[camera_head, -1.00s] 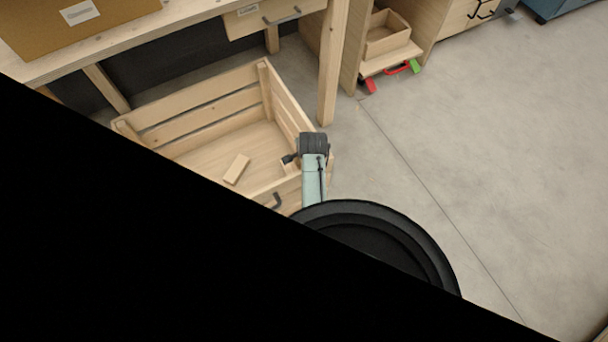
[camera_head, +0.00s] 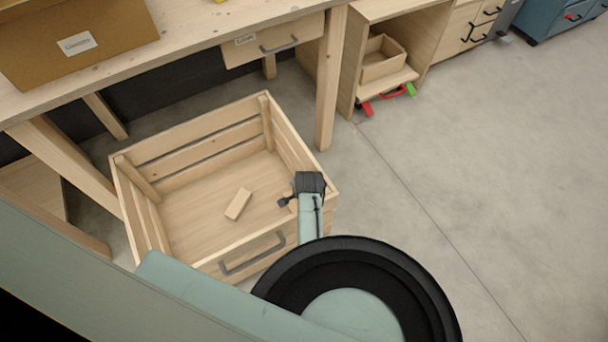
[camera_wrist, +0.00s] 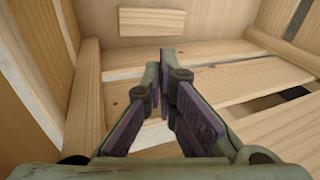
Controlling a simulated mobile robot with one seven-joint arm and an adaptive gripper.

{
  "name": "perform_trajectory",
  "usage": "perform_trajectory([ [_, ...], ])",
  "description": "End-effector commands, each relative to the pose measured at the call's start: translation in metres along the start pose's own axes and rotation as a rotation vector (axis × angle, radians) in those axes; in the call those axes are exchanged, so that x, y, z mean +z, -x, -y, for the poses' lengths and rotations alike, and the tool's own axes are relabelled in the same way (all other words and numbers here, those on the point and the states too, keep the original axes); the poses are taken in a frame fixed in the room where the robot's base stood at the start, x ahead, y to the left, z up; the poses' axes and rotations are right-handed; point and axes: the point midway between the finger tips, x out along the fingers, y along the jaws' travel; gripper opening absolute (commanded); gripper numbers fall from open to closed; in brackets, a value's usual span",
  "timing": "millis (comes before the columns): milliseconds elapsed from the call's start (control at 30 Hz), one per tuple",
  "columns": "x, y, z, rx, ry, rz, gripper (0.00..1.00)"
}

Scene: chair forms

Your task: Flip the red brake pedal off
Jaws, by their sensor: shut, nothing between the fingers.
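A red pedal (camera_head: 367,108) sits low at the front left of a wooden pull-out shelf (camera_head: 398,79), at the upper right of the head view. A green pedal (camera_head: 411,90) sits at the right end, with a red handle between them. My gripper (camera_wrist: 167,62) is shut and empty in the wrist view, its fingers angled together. In the head view, my arm's end is over the right side of a wooden crate, well apart from the pedals. The pedals are not in the wrist view.
The slatted wooden crate (camera_head: 318,218) stands on the floor, with a small wooden block (camera_head: 238,204) inside. A workbench (camera_head: 195,30) holds a cardboard box (camera_head: 70,45) behind it. A blue cabinet (camera_head: 548,18) stands far right. The concrete floor on the right is clear.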

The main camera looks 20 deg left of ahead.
Motion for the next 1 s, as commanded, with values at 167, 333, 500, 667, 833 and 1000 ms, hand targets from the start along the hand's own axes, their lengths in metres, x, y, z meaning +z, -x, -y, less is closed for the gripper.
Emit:
perform_trajectory([
  [167,0.012,0.007,-0.039,0.069,-0.016,0.025,0.0],
  [333,-0.002,0.033,-0.017,0.019,-0.013,-0.006,0.0],
  [500,-0.013,0.057,0.006,-0.033,-0.009,-0.036,0.0],
  [667,-0.021,0.075,0.024,-0.075,-0.004,-0.056,0.0],
  [833,-0.025,0.086,0.035,-0.101,-0.002,-0.067,0.0],
  [1000,-0.025,0.089,0.039,-0.109,0.0,-0.07,0.0],
])
